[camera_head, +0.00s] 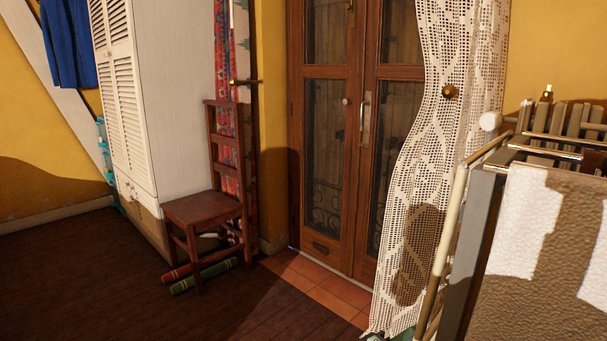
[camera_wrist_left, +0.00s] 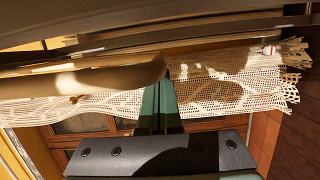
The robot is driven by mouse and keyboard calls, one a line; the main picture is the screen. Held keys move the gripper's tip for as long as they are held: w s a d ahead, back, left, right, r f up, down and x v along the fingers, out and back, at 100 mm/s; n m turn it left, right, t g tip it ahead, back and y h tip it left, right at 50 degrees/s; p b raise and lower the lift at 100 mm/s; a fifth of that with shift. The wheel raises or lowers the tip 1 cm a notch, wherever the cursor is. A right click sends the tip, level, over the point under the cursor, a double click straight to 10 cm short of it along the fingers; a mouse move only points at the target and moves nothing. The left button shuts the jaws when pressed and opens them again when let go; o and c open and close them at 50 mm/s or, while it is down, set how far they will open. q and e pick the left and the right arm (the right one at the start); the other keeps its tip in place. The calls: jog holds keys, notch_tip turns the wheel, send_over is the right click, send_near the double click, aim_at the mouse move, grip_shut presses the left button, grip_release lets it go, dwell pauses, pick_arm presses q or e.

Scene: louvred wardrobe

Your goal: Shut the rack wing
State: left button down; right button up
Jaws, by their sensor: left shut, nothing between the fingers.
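The drying rack (camera_head: 490,180) stands at the right edge in the head view, with pale rods and cloths over it. A cream rail with a grey side hangs down at its left side; it looks like the rack wing (camera_head: 455,215), lowered or tilted. In the left wrist view a rounded pale rail (camera_wrist_left: 100,80) crosses close in front of my left gripper (camera_wrist_left: 162,90). Its green fingers are together and empty, with tips at or near the rail; contact cannot be told. My right gripper is in neither view.
A white lace curtain (camera_head: 425,150) hangs close beside the rack, before the wooden glazed door (camera_head: 335,130). A wooden chair (camera_head: 208,205) stands by the white louvred wardrobe (camera_head: 170,90), with rolled items on the floor. The dark floor at left is clear.

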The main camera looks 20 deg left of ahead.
pick_arm(q)
jog(key=shift+s+d+f+n, duration=0.1)
jog(key=shift+s+d+n, duration=0.1)
jog(key=shift+d, duration=0.4)
jog(key=shift+s+d+n, duration=0.2)
jog(key=shift+d, duration=0.35)
jog(key=shift+s+d, duration=0.1)
jog(key=shift+d, duration=0.1)
jog(key=shift+d, duration=0.15)
